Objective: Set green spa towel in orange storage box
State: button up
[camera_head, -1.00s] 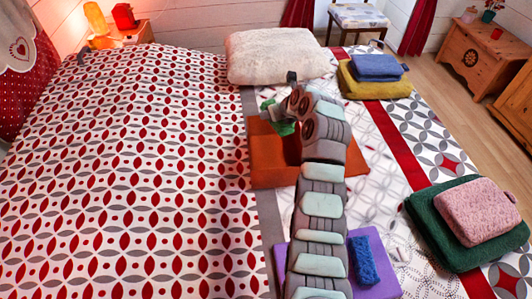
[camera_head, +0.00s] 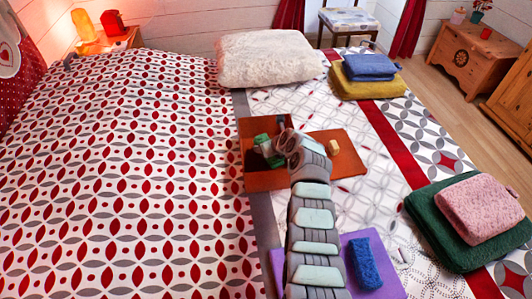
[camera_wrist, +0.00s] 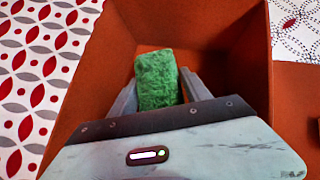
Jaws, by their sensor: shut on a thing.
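The green spa towel (camera_head: 264,147) is a small fuzzy block held in my gripper (camera_head: 269,152). In the wrist view the green towel (camera_wrist: 157,80) sits between the two grey fingers (camera_wrist: 157,95), which are shut on it. The orange storage box (camera_head: 262,182) lies on the bed below my gripper. In the wrist view the walls of the orange box (camera_wrist: 205,22) rise around the towel and fingers. I cannot tell whether the towel touches the box floor. My arm hides part of the box in the head view.
A small tan object (camera_head: 333,146) lies on the orange area at right. A purple item (camera_head: 384,251) with a blue towel (camera_head: 366,262) is near my arm. A dark green towel (camera_head: 430,230) under a pink one (camera_head: 484,208) lies right. A white pillow (camera_head: 268,58) is behind.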

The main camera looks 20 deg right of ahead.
aim_at(273, 163)
notch_tip(273, 163, down, 3)
jog(key=shift+f+b, duration=0.2)
jog(key=shift+b, duration=0.4)
jog(key=shift+r, duration=0.15)
jog(key=o, duration=1.5)
jog(key=shift+c, duration=0.2)
jog(key=shift+s+r, duration=0.1)
jog(key=shift+r, duration=0.05)
jog(key=shift+s+r+p, duration=0.4)
jog(key=shift+r+p, duration=0.1)
jog(key=shift+p, duration=0.25)
jog(key=shift+p+v, duration=1.45)
jog(key=shift+v, duration=3.7)
